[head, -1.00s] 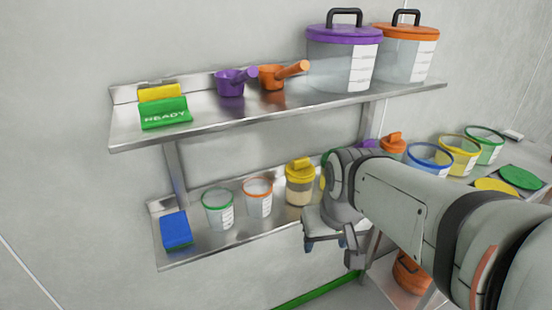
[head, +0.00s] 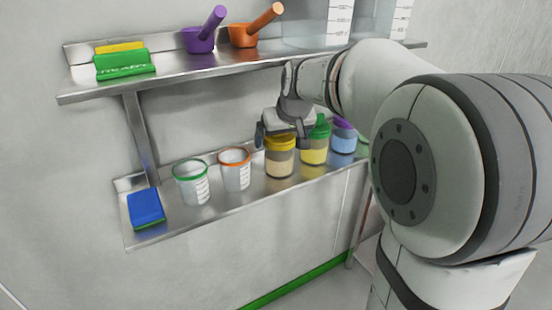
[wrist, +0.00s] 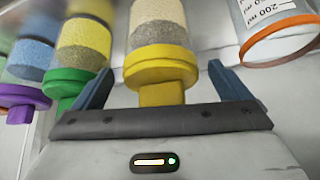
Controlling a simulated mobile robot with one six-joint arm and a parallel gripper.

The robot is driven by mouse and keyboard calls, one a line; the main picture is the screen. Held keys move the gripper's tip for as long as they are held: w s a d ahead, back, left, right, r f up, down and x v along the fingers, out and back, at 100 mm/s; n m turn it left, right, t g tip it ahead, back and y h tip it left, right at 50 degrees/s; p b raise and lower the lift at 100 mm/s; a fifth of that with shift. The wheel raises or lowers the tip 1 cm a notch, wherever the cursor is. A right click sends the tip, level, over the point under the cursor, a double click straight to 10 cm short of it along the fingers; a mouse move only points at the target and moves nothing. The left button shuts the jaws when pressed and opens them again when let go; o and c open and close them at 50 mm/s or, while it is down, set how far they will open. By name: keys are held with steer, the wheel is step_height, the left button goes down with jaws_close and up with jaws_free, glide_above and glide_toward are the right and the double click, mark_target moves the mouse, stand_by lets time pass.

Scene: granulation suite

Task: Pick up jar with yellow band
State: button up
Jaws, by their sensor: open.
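The jar with a yellow lid and band (head: 279,161) stands upright on the lower shelf and holds pale beige material. It also shows in the wrist view (wrist: 158,62), upside down in the picture, with its lid knob between the fingers. My gripper (head: 283,137) is open at the top of this jar, one finger on each side. In the wrist view my gripper (wrist: 160,72) shows gaps between both fingers and the lid. The jar's upper part is partly hidden by the gripper in the head view.
A green-lidded jar with yellow contents (head: 314,148) stands close on the right, then a purple-lidded jar with blue contents (head: 342,140). An orange-rimmed cup (head: 236,172) and green-rimmed cup (head: 193,186) stand left. The upper shelf (head: 190,73) runs above with scoops.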

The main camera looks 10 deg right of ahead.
steer(key=x, duration=0.3)
steer(key=shift+f, duration=0.15)
steer(key=c, duration=1.2)
steer(key=shift+o, duration=0.2)
steer(key=shift+r, duration=0.2)
